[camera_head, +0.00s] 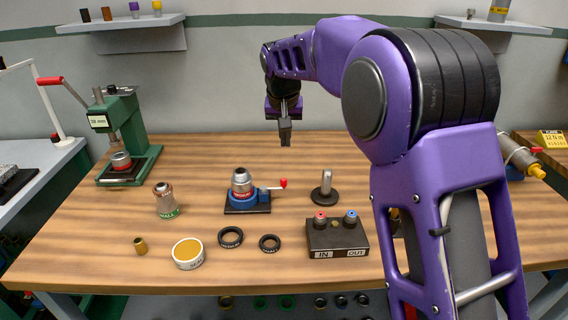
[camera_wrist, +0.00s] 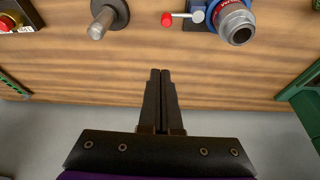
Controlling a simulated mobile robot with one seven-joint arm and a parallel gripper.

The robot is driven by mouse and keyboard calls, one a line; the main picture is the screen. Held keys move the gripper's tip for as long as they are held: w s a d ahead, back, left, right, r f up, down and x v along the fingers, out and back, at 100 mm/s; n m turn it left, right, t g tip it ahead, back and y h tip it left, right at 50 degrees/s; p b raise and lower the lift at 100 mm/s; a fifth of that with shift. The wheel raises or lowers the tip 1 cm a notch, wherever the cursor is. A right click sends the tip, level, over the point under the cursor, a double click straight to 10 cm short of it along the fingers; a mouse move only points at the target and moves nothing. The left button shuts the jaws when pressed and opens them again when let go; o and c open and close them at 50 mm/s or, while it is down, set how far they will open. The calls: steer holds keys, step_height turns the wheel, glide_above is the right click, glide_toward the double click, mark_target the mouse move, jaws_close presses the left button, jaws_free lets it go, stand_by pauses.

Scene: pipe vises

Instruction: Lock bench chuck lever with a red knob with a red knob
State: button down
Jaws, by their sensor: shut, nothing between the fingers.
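The bench chuck (camera_head: 242,190) stands on the wooden table, a blue body on a dark base with a silver cylinder on top. Its short lever ends in a red knob (camera_head: 284,183) and sticks out to the right in the head view. In the wrist view the chuck (camera_wrist: 232,18) is at the upper right, and its red knob (camera_wrist: 167,19) points left. My gripper (camera_head: 286,140) is above the back of the table, apart from the chuck and to the right of it. The wrist view shows its fingers (camera_wrist: 160,75) closed together and empty.
A green press (camera_head: 128,140) stands at the left.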

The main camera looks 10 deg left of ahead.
mark_target(283, 181)
steer(key=shift+w+a+f+m, duration=0.15)
steer(key=shift+w+f+m, duration=0.3)
steer(key=shift+f, duration=0.1)
steer(key=x, duration=0.3)
steer(key=b+x, duration=0.1)
steer(key=x, duration=0.6)
steer(key=shift+s+f, duration=0.2)
steer(key=shift+f, duration=0.1)
steer(key=shift+s+r+b, duration=0.15)
steer(key=shift+s+b, duration=0.05)
steer(key=shift+s, duration=0.4)
steer(key=shift+s+r+b, duration=0.15)
steer(key=shift+s+b, duration=0.05)
steer(key=shift+s, duration=0.45)
steer(key=shift+s+d, duration=0.2)
steer(key=shift+s, duration=0.55)
